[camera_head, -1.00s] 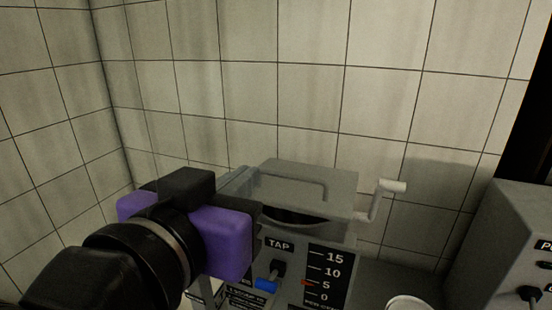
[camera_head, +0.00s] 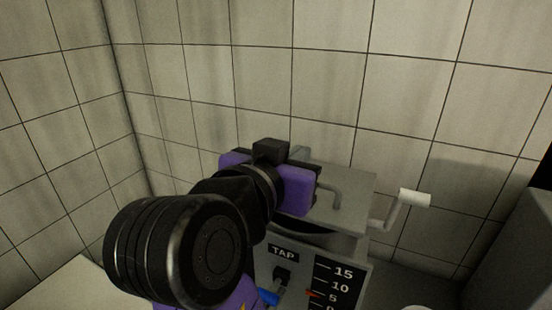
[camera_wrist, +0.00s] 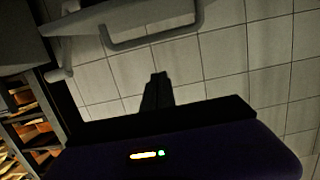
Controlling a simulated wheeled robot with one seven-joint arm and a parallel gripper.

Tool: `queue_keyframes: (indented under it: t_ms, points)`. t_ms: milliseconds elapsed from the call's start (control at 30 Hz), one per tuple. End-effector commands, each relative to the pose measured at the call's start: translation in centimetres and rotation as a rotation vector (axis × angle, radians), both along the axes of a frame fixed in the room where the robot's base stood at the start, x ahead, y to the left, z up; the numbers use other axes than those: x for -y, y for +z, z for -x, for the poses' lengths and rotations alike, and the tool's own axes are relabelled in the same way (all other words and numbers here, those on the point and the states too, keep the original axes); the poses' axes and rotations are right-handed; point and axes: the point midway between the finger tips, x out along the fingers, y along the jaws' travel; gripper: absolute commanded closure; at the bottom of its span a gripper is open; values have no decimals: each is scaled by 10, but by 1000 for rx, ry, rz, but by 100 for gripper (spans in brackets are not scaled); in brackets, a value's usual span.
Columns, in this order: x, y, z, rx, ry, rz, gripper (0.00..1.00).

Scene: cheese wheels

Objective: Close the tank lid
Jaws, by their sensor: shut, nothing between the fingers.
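The grey tank lid (camera_head: 352,187) lies over the top of the tank (camera_head: 345,246) in the head view, with a dark gap showing under its front edge. A bar handle (camera_head: 337,193) is on the lid, and it also shows at the top of the wrist view (camera_wrist: 150,40). My gripper (camera_head: 290,185) is above the left part of the lid and hides that part. Its fingers (camera_wrist: 158,80) are shut and empty in the wrist view, apart from the handle. I cannot tell from the head view whether the gripper touches the lid.
A crank with a white grip (camera_head: 414,198) sticks out at the tank's right. A tap with a blue lever (camera_head: 268,297) and a scale (camera_head: 340,285) are on the front. A grey box (camera_head: 510,250) stands at right. The tiled wall (camera_head: 320,85) is behind.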

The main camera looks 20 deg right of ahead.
Motion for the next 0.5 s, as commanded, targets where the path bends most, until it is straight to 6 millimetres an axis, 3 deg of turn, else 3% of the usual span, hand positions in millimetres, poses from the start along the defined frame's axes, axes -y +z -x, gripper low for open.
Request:
queue_keyframes:
  t_ms: [33, 233, 500]
  points:
    - [8, -2, -6, -1, -5, 0, 100]
    - [6, -30, -6, -2, 0, 1, 100]
    - [6, -42, -6, 0, 1, -2, 100]
